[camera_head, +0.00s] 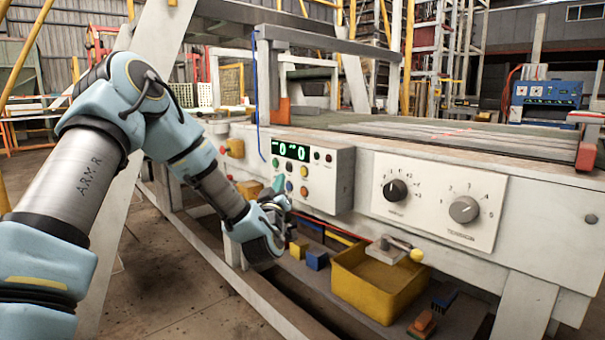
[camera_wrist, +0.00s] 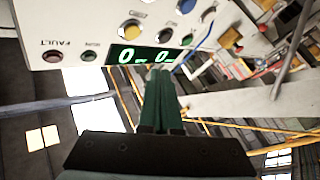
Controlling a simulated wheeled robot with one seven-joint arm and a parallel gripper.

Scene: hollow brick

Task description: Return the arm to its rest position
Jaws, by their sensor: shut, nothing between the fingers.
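My gripper (camera_head: 277,190) is in front of the machine's left end, close to the lower left of the control box (camera_head: 342,178). In the wrist view my gripper (camera_wrist: 162,75) has its two green fingers together, with nothing held between them. The control box also shows in the wrist view (camera_wrist: 90,20), upside down, with a green digital display (camera_wrist: 140,56) beyond the fingertips. I cannot tell whether the fingertips touch the box. My arm reaches from the left of the head view, bent at the elbow, down to the machine front.
A white panel with two dials (camera_head: 437,200) is right of the control box. Below are a lever with a yellow knob (camera_head: 417,255), a yellow bin (camera_head: 375,285) and small blue blocks (camera_head: 317,260) on a low shelf. A white slanted post (camera_head: 120,225) stands behind my arm. Open floor (camera_head: 150,290) lies at lower left.

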